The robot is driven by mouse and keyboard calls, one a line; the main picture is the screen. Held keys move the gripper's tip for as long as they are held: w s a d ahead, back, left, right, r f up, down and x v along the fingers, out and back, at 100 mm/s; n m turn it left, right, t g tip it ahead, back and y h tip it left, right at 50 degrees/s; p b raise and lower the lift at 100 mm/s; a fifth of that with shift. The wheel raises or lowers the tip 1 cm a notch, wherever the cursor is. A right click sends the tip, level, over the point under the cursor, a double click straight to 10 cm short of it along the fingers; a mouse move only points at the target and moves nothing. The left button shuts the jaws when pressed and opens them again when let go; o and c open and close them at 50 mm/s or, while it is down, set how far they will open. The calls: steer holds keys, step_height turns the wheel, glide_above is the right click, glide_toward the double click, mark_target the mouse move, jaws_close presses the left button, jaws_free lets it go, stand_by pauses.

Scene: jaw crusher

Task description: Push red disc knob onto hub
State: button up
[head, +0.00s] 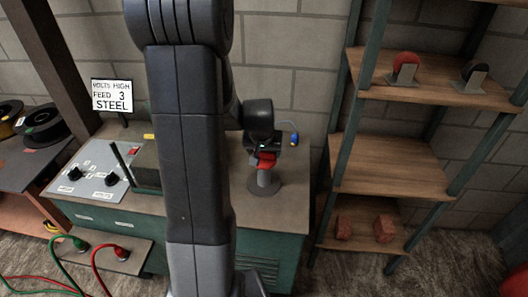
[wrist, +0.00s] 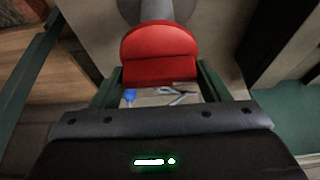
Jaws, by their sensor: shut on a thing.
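The red disc knob (head: 267,160) is between the fingers of my gripper (head: 263,153), over the back right part of the bench. In the wrist view the red disc knob (wrist: 159,44) fills the gap between the two dark green fingers of my gripper (wrist: 159,76), which is shut on it. A grey post on a round base (head: 264,182) stands directly below the knob in the head view. The post (wrist: 165,9) also shows just beyond the knob in the wrist view. I cannot tell whether knob and post touch.
The bench (head: 285,205) has a control panel (head: 88,170) with black knobs at left. A blue-tipped tool (head: 294,139) lies behind my gripper. The shelf rack (head: 390,165) at right holds another red disc (head: 406,61), a black disc (head: 474,69) and two reddish blocks (head: 385,229).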

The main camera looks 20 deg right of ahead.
steer(key=shift+f+b, duration=0.5)
steer(key=shift+f, duration=0.05)
steer(key=o, duration=1)
steer(key=v, duration=1.4)
steer(key=shift+w, duration=0.15)
steer(key=shift+f, duration=0.1)
steer(key=x, duration=1.3)
